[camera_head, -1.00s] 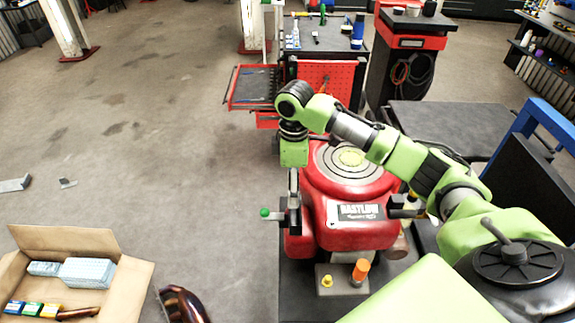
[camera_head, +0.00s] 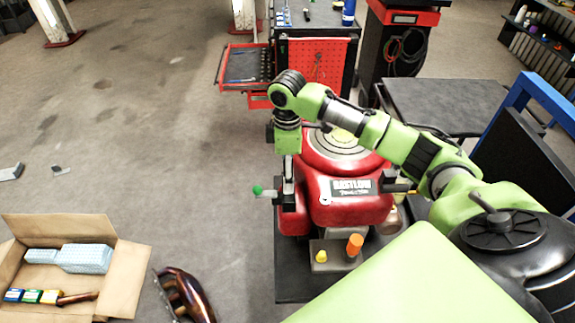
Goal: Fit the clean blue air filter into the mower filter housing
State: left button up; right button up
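The red mower engine (camera_head: 350,207) with a "BASTLION" label stands on a dark bench in the middle. My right arm comes in from the right and reaches across above it. My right gripper (camera_head: 287,172) points down at the engine's left side, close to a dark lever with a green ball knob (camera_head: 257,190). I cannot tell whether its fingers are open or touch the lever. Pale blue blocks (camera_head: 86,258) lie in an open cardboard box (camera_head: 125,275) at lower left; I cannot tell if one is the air filter. No filter housing is clearly recognisable. My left gripper is out of view.
An orange cap (camera_head: 355,243) and a yellow cap (camera_head: 320,257) are at the engine's front. A shiny brown curved object (camera_head: 187,295) is beside the box. A tool cart (camera_head: 312,62) with an open red drawer (camera_head: 245,65) stands behind. Floor at left is mostly clear.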

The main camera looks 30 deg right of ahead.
jog(key=shift+f, duration=1.1)
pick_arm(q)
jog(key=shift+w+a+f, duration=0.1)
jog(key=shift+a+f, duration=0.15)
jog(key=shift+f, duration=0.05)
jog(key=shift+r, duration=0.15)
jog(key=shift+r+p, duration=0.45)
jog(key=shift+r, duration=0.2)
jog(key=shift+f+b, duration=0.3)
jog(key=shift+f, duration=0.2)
pick_arm(e)
jog(key=shift+f, duration=1.3)
jog(key=o, duration=1.2)
